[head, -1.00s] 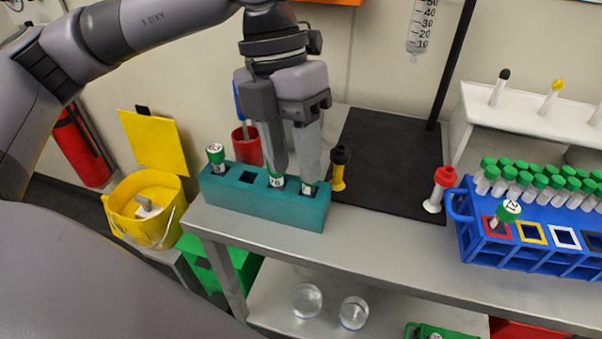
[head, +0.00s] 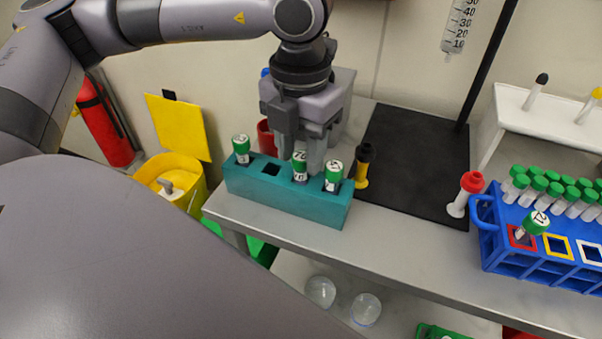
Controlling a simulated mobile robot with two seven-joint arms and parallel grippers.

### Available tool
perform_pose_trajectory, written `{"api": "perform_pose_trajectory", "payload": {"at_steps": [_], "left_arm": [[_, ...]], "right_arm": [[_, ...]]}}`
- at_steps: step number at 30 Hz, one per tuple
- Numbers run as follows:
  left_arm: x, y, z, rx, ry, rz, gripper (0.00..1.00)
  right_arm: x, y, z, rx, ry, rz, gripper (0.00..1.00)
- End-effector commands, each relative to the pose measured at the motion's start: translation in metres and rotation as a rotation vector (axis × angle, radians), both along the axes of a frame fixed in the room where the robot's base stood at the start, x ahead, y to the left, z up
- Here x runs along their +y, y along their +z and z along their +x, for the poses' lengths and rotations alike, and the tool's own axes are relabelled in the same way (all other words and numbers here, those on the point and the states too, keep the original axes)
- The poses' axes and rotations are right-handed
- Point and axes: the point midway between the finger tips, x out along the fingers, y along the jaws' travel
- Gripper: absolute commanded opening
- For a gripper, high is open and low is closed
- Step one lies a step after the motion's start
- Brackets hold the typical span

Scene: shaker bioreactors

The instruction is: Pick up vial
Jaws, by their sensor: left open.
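A teal rack (head: 308,205) stands at the left end of the grey bench. It holds green-capped vials: a left vial (head: 241,149), a middle vial (head: 300,166) and a right vial (head: 333,175), with one empty slot between the left and middle ones. My left gripper (head: 307,165) points down just behind the middle and right vials, its fingers partly hidden by the caps. It is open; I cannot tell whether a finger touches a vial. My right gripper is not in view.
A blue rack (head: 500,245) with several green-capped tubes stands at the right. A black-and-yellow vial (head: 362,166) and a red-capped vial (head: 465,195) stand near the black mat (head: 415,160). A red cup (head: 265,138) is behind the teal rack.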

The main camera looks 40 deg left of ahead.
Motion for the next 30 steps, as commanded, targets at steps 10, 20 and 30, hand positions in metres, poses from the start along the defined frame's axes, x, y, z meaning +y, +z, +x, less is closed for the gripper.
{"api": "perform_pose_trajectory", "payload": {"at_steps": [10, 20, 30], "left_arm": [[0.0, 0.0, 0.0, 0.0, 0.0, 0.0, 0.0], [0.0, 0.008, 0.001, -0.002, 0.0, -0.001, 0.0], [-0.001, 0.072, 0.001, -0.004, 0.0, -0.001, 0.0]], "right_arm": [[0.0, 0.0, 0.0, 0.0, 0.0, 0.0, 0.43], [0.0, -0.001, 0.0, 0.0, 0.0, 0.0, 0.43], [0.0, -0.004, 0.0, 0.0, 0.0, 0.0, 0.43]]}}
